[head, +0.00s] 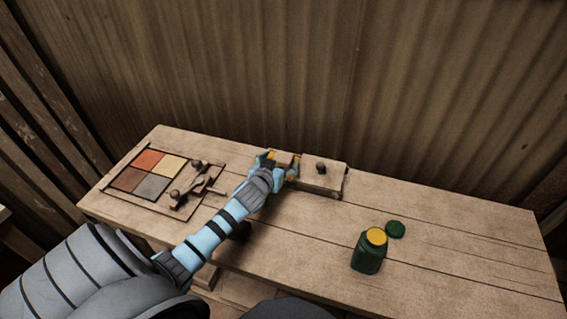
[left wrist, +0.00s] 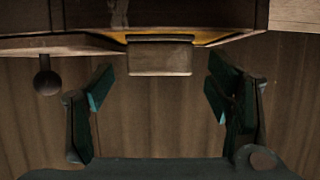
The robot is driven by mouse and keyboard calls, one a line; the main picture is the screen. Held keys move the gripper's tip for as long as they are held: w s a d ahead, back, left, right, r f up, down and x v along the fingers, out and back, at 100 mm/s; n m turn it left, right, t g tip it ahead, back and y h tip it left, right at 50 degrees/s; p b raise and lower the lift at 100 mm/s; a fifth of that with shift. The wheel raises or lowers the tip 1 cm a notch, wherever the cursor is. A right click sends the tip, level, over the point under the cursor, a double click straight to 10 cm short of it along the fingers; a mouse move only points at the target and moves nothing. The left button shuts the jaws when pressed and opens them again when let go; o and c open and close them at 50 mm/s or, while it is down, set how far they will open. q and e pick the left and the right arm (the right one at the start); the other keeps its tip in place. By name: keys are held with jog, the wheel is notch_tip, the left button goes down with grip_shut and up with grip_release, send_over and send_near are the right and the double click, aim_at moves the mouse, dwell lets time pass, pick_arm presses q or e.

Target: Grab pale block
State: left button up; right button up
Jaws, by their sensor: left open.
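A pale wooden block (left wrist: 160,58) shows in the left wrist view, centred between my left fingers and just past their tips. It looks set in a yellow-edged opening. In the head view, a tan piece that looks like it (head: 282,157) shows just behind my left gripper (head: 278,165). The left gripper (left wrist: 160,82) is open, with a clear gap between each finger and the block. In the head view the arm and fingers partly hide the block. My right gripper is not in view.
A wooden box with a dark knob (head: 322,173) stands right of the gripper. A tray with four coloured tiles (head: 127,201) and a wooden tool (head: 185,190) lie to the left. The bench's right end is clear.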

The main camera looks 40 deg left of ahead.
pick_arm(q)
jog(key=shift+x, duration=1.2)
jog(key=c, duration=1.3)
jog(key=shift+o, duration=0.2)
jog(key=shift+r, duration=0.1)
